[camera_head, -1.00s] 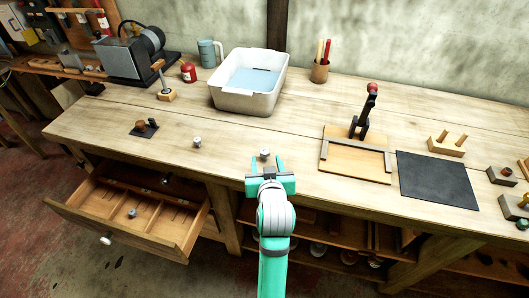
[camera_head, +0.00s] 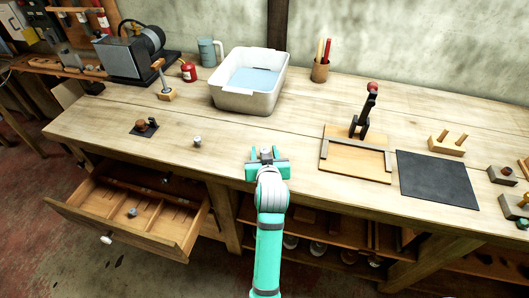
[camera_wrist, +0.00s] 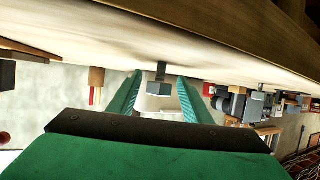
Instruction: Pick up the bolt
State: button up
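A small grey bolt (camera_head: 266,151) stands near the front edge of the workbench. My gripper (camera_head: 267,156) is open, with its teal fingers on either side of the bolt. In the wrist view, which is upside down, the fingers (camera_wrist: 159,76) are apart, and a small grey block-like shape, seemingly the bolt (camera_wrist: 160,70), shows between their tips. I cannot tell whether either finger touches it. Another similar grey bolt (camera_head: 197,141) stands on the bench to the left.
The wooden workbench (camera_head: 310,110) has a white basin (camera_head: 245,103) behind the gripper. A clamp on a board (camera_head: 355,160) and a black mat (camera_head: 437,178) lie to the right. An open drawer (camera_head: 165,222) with small grey parts juts out at front left.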

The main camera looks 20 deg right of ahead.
jog(key=c, duration=0.9)
jog(key=shift+r, duration=0.1)
